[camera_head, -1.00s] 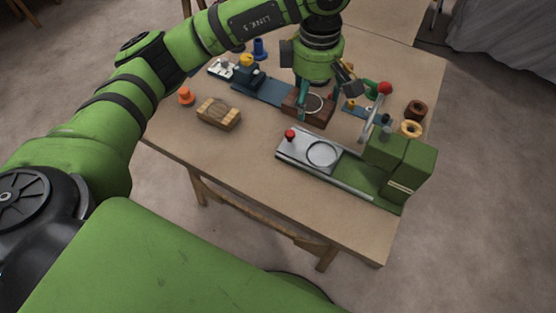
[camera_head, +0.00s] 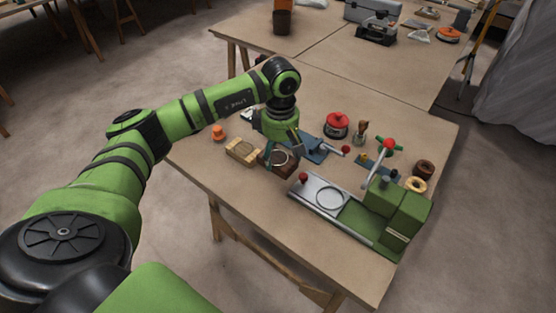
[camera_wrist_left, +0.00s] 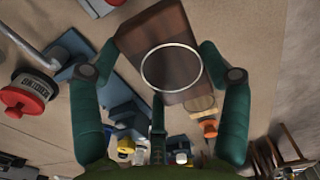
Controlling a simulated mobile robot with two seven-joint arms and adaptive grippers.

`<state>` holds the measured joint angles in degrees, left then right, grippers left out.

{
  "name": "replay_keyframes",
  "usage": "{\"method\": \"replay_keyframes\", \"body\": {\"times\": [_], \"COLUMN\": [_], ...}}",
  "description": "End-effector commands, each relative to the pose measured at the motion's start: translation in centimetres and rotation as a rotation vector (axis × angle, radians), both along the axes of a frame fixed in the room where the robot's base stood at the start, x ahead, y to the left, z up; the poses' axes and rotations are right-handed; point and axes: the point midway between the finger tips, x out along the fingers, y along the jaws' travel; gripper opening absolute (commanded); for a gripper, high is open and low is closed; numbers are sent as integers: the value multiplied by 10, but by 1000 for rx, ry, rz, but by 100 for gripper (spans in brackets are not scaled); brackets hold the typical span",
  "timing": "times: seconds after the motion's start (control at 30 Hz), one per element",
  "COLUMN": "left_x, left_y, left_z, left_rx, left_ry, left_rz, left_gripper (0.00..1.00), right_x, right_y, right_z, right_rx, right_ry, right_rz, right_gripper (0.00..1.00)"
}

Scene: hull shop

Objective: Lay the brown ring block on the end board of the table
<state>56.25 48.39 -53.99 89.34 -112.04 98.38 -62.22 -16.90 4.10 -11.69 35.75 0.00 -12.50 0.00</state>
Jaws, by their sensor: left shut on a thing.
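The brown ring block (camera_head: 271,167) is a dark brown block with a pale metal ring on its face. My left gripper (camera_head: 282,153) is shut on it, above the table near the light wooden block. In the left wrist view the brown ring block (camera_wrist_left: 160,24) sits between the two green fingers of the left gripper (camera_wrist_left: 157,62), with the ring facing the camera. The table (camera_head: 245,190) has a plain tan top; I cannot tell which part is its end board. My right gripper is not in view.
A light wooden block (camera_head: 242,151) and an orange knob (camera_head: 218,133) stand to the left. A green machine with a silver plate (camera_head: 318,193) stands to the right. Behind are a red-topped tin (camera_head: 337,124) and a blue base (camera_head: 316,153). The table's front left strip is bare.

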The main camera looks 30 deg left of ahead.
Motion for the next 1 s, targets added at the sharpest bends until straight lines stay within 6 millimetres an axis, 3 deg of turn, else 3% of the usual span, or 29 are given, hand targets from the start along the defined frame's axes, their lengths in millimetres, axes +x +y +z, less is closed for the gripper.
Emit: {"method": "replay_keyframes", "body": {"times": [0.23, 0.47, 0.83, 0.87, 0.9, 1.0], "left_x": [2, 2, 2, 2, 2, 2], "left_y": [9, 8, 8, 8, 8, 8], "left_z": [-14, -44, -51, -49, -49, -49], "left_rx": [1, -1, 1, 1, 0, 0], "left_ry": [3, 1, -1, 0, 0, 0], "left_rz": [1, 1, 0, 0, 0, 0], "left_gripper": [41, 41, 41, 88, 100, 100], "right_x": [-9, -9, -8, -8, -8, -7], "right_y": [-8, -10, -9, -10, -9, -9], "right_z": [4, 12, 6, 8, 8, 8], "right_rx": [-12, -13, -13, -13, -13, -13], "right_ry": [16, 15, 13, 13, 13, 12], "right_rz": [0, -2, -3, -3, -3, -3], "right_gripper": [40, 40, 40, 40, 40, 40]}}
